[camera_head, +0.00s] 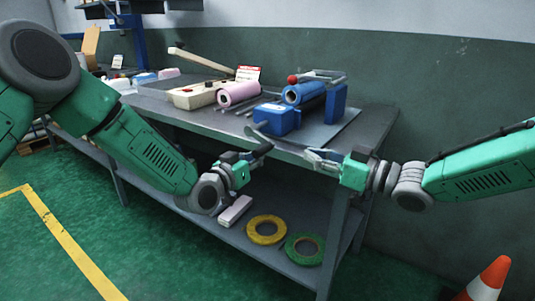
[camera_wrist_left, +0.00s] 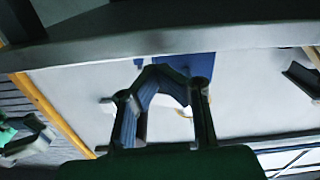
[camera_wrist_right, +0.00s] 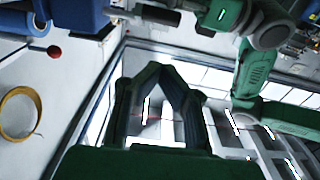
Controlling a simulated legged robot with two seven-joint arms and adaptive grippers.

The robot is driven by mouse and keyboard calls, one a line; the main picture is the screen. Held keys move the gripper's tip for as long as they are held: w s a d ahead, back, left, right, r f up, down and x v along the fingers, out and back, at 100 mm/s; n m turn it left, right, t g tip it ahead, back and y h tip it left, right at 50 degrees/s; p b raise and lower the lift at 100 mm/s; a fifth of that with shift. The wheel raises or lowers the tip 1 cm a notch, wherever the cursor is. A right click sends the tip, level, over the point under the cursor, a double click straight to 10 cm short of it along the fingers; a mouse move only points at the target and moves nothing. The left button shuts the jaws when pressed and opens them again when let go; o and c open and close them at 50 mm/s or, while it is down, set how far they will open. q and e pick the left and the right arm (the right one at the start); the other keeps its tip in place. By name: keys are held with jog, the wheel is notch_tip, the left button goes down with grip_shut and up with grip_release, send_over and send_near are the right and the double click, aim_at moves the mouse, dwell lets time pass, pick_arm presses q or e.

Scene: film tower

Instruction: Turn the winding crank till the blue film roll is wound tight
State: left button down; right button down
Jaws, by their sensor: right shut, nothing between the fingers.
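The blue film roll (camera_head: 305,93) lies between two blue stands (camera_head: 277,118) on the grey workbench. The winding crank's red knob (camera_head: 292,79) shows at its upper left end in the head view. A red knob (camera_wrist_right: 54,52) also shows at the upper left of the right wrist view. My right gripper (camera_head: 308,158) is shut and empty, below and in front of the bench edge, apart from the crank. My left gripper (camera_head: 270,148) is in front of the bench edge, left of the right one. Its fingertips lean close together, and I cannot tell whether they touch.
A pink roll (camera_head: 238,93) and a cream-coloured box (camera_head: 195,95) lie left of the blue stands. Yellow (camera_head: 266,229) and green (camera_head: 305,249) tape rings lie on the lower shelf. The bench's front edge (camera_head: 290,150) is close to both grippers. An orange cone (camera_head: 490,280) stands at lower right.

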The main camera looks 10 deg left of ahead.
aim_at(265, 153)
pick_arm(q)
jog(key=shift+d, duration=0.4)
jog(key=shift+a, duration=0.25)
pick_arm(e)
jog(key=x, duration=0.3)
jog(key=f+x, duration=0.1)
jog(key=x, duration=0.3)
jog(key=f+x, duration=0.1)
jog(key=x, duration=0.3)
jog(key=shift+f, duration=0.25)
jog(key=shift+w+a+f, duration=0.1)
jog(key=shift+a+f, duration=0.05)
jog(key=shift+a, duration=0.05)
pick_arm(q)
jog(key=shift+d+r, duration=0.2)
jog(key=shift+d, duration=0.15)
pick_arm(e)
jog(key=shift+d+f, duration=0.1)
